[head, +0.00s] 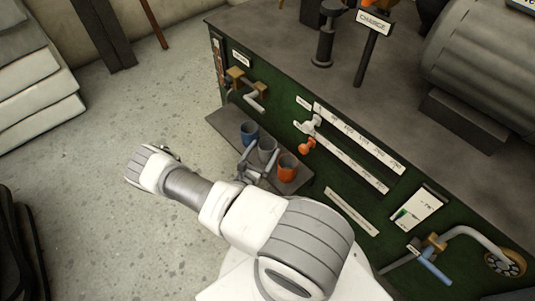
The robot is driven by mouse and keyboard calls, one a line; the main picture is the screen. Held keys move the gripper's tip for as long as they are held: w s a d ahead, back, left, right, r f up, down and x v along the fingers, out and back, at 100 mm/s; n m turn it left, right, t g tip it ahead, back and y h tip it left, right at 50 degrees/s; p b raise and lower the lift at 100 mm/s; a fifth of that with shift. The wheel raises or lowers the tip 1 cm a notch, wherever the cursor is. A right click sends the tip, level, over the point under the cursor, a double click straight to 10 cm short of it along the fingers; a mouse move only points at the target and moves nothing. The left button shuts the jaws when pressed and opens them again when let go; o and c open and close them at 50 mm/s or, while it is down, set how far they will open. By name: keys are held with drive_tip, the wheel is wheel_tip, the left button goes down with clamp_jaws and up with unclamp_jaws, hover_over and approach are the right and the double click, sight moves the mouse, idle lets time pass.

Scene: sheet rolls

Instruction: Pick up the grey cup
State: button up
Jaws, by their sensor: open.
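The grey cup (267,147) stands upright on a small dark shelf (226,121) at the front of the green machine, between a blue cup (249,131) and an orange cup (287,166). My gripper (260,158) is at the near side of the grey cup, low by the shelf. Its fingers are apart, one toward each side of the cup's lower part. Whether they touch the cup cannot be told. My arm hides part of the shelf's near edge and the gripper's base.
The green machine (290,112) has taps, handles and a blue-handled crank (433,270) jutting from its front. A CHARGE sign (374,22) stands on its top. White stacked sheets (35,85) lie at left. The concrete floor (75,190) between is clear.

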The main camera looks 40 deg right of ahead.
sight(271, 139)
drive_tip(key=shift+w+d, duration=0.3)
drive_tip(key=shift+d, duration=0.25)
drive_tip(key=d, duration=0.1)
drive_tip(key=w+d+b, duration=0.1)
drive_tip(key=w+d+f+b, duration=0.1)
drive_tip(key=d, duration=0.1)
drive_tip(key=shift+f, duration=0.1)
drive_tip(key=shift+w+d, duration=0.15)
drive_tip(key=shift+d, duration=0.15)
drive_tip(key=c, duration=1.2)
drive_tip(key=shift+c, duration=0.4)
drive_tip(key=shift+r, duration=0.2)
